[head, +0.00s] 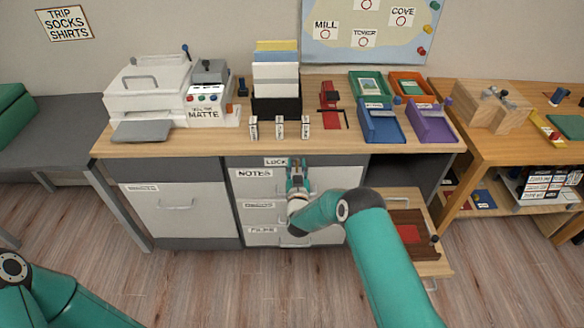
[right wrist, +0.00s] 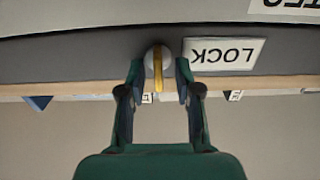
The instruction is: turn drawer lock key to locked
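The drawer lock is a round pale metal disc with a flat yellow key (right wrist: 158,70) in it. It sits on the dark strip under the desktop edge, beside the white LOCK label (right wrist: 224,54), which also shows in the head view (head: 275,161). In the right wrist view, which is upside down, the key's flat grip stands vertical. My right gripper (right wrist: 160,72) is open, with one finger on each side of the key and gaps between. It also shows at the desk front in the head view (head: 297,166). My left gripper is out of view.
Labelled drawers, including NOTES (head: 255,173), lie below the lock. An open drawer (head: 433,246) juts out at the lower right. Small labelled blocks (head: 279,127) stand on the desktop (head: 225,144) just above the lock. A printer (head: 160,85) stands at the left.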

